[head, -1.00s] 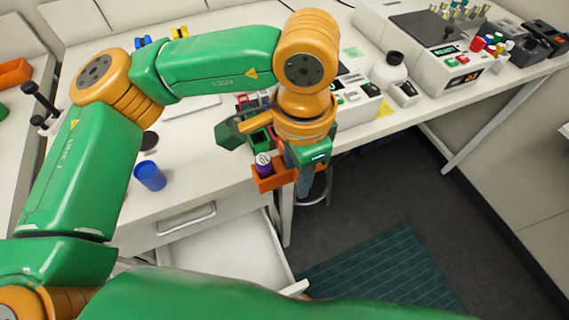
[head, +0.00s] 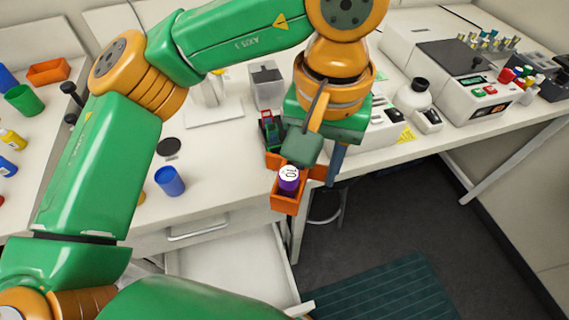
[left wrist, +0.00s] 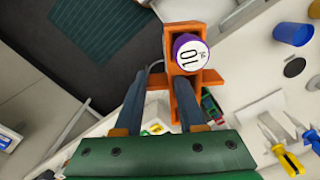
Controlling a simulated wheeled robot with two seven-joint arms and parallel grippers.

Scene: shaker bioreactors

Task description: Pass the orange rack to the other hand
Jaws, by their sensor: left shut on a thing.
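The orange rack (head: 286,204) hangs in the air just past the table's front edge, over the open drawer's right side. A purple-capped item (head: 289,180) with a white label reading "10" sits in it. My left gripper (head: 303,150) is shut on the rack's middle. In the left wrist view the rack (left wrist: 184,28) reaches away from between my fingers (left wrist: 166,76), with the purple item (left wrist: 188,53) in its far part. The gripper hides part of the rack. My right gripper is not in view.
An open white drawer (head: 228,270) juts out below the table. A blue cup (head: 170,181) stands near the table's front edge. White instruments (head: 462,72) fill the table's right side. Floor with a dark green mat (head: 385,285) lies free at the front right.

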